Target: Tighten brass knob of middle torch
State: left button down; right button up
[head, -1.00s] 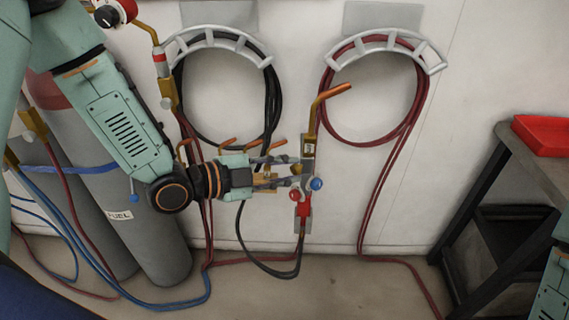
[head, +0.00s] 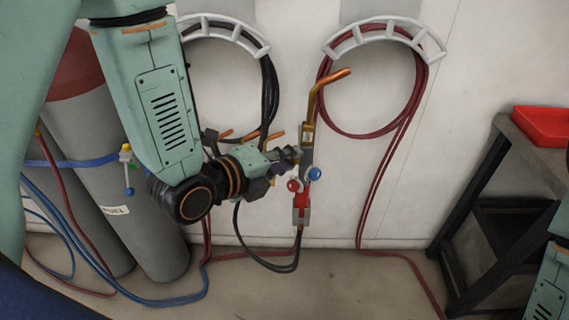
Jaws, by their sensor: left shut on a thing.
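A torch (head: 307,150) with a bent copper tip (head: 328,84) hangs upright against the wall in the middle of the head view. Low on it are a red knob (head: 293,185) and a blue knob (head: 315,173). My left gripper (head: 293,155) reaches in from the left, with its fingers shut at the torch body just above these knobs. The brass knob is hidden by the fingers, and they appear closed on it. My right gripper is not in view.
Black hose (head: 268,95) and red hose (head: 420,95) hang on wall holders. Several copper tips (head: 277,134) show behind my left gripper. Gas cylinders (head: 135,230) stand at left. A dark bench (head: 545,165) with a red tray (head: 543,125) stands at right. The floor between is mostly clear.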

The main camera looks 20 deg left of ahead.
pick_arm(q)
jog(key=shift+d+m+y+b, duration=0.1)
jog(key=shift+m+y+b, duration=0.3)
jog(key=shift+m+b, duration=0.3)
jog(key=shift+t, duration=0.3)
jog(key=c, duration=1.2)
grip_release()
jog(key=shift+o, duration=0.2)
